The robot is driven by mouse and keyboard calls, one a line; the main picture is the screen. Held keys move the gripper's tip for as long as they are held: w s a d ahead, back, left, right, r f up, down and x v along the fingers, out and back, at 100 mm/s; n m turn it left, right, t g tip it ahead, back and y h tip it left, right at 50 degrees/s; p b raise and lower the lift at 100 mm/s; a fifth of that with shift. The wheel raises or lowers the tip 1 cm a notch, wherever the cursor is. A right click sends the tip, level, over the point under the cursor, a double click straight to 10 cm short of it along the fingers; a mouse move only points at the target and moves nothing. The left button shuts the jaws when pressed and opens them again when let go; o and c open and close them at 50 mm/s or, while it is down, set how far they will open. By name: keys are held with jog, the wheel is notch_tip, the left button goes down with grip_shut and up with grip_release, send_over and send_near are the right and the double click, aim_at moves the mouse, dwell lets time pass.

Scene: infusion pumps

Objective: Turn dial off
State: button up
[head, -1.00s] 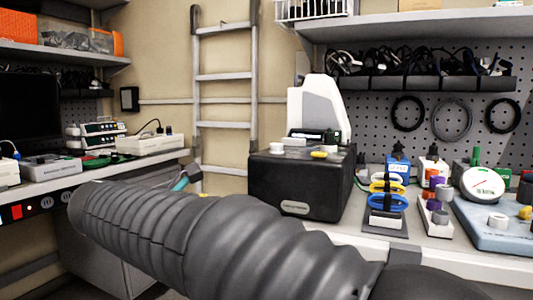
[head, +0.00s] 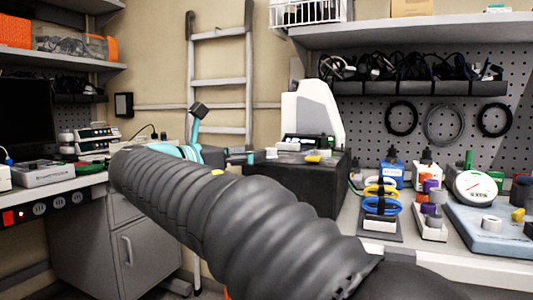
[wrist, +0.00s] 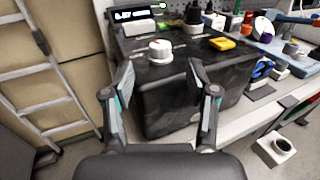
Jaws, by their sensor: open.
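A round white dial (wrist: 160,48) sits on top of a black box (wrist: 165,100) in the wrist view. The black box (head: 310,195) stands at the left end of the workbench in the head view, where I cannot clearly make out the dial. My gripper (wrist: 160,75) is open and empty. Its two fingers are spread in front of the box, with the dial beyond the gap between the tips, apart from them. In the head view my wrist's teal parts show left of the box. A yellow piece (wrist: 222,43) lies on the box top, right of the dial.
A white device with a lit display (wrist: 135,14) stands behind the box. A ladder (head: 220,80) leans on the wall to the left. Blue and yellow rings (head: 382,195), a gauge (head: 476,186) and a blue board (head: 495,228) lie to the right. A shelf (head: 430,30) hangs above.

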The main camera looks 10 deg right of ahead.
aim_at(271, 152)
jog(key=x, duration=0.6)
grip_shut()
jog(key=shift+n+t+y, duration=0.3)
jog(key=shift+t, duration=0.3)
jog(key=n+t+y, duration=0.3)
jog(key=t+y, duration=0.1)
jog(key=shift+s+d+n, duration=0.25)
jog(key=shift+n, duration=0.05)
jog(key=shift+d+n+t+y, duration=0.1)
jog(key=shift+n+t+y, duration=0.65)
jog(key=shift+n+y, duration=0.6)
jog(key=shift+d+n+t+y, duration=0.1)
jog(key=shift+n+t+y, duration=0.7)
jog(key=shift+y, duration=0.95)
jog(key=shift+n+y, duration=0.25)
jog(key=shift+y, duration=0.05)
